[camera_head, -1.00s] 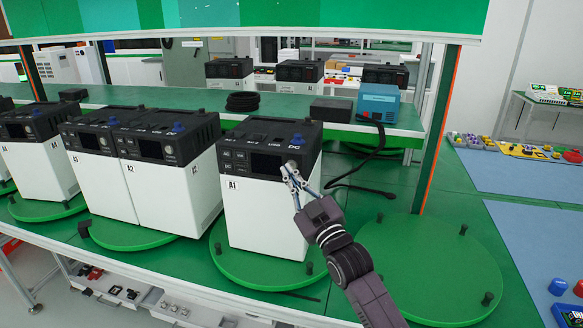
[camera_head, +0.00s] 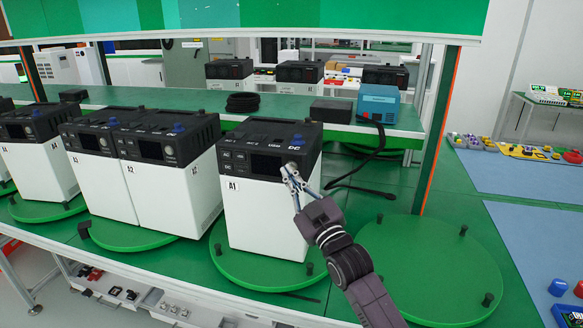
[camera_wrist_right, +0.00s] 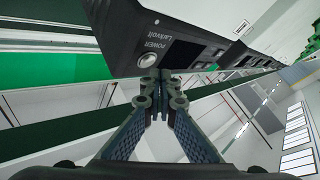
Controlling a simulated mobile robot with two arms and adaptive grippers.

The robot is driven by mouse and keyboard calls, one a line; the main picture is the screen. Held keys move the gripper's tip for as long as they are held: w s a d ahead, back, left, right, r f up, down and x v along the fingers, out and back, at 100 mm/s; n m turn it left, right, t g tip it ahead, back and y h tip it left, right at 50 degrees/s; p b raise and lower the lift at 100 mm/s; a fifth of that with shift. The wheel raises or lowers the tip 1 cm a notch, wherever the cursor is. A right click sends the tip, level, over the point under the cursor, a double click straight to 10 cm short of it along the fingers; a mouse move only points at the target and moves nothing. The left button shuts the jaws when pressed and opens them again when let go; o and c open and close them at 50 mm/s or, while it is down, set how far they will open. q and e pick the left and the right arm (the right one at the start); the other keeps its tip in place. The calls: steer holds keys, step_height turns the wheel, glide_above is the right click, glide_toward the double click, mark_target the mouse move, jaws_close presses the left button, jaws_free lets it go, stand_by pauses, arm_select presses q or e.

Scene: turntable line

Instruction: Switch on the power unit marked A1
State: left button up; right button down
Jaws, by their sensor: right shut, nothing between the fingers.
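The power unit A1 (camera_head: 268,215) is a white box with a black top section and an "A1" label, upright on a green round turntable (camera_head: 228,268). Its dark display (camera_head: 266,165) shows no readable light. In the right wrist view, a round silver button (camera_wrist_right: 148,60) sits beside the word "POWER" on its black panel. My right gripper (camera_head: 288,170) is shut and empty, its fingertips at the right part of that panel. In the wrist view the fingertips (camera_wrist_right: 160,76) are just below the button; whether they touch it I cannot tell. My left gripper is out of view.
Other labelled units (camera_head: 165,190) stand on turntables to the left. An empty turntable (camera_head: 425,265) with upright pegs lies to the right. A blue box (camera_head: 378,103), a black cable coil (camera_head: 242,102) and a black box (camera_head: 331,110) sit on the shelf behind.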

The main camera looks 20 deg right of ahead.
steer(key=shift+w+d, duration=0.25)
steer(key=shift+w, duration=0.1)
steer(key=shift+w+d, duration=0.2)
steer(key=shift+w, duration=0.05)
stand_by(1.0)
steer(key=shift+s+a+p, duration=0.4)
steer(key=shift+s+a, duration=0.05)
steer(key=shift+s, duration=0.2)
steer(key=s+a+p, duration=0.1)
steer(key=s, duration=0.1)
steer(key=s+a+p, duration=0.1)
steer(key=s, duration=0.1)
steer(key=shift+a, duration=0.4)
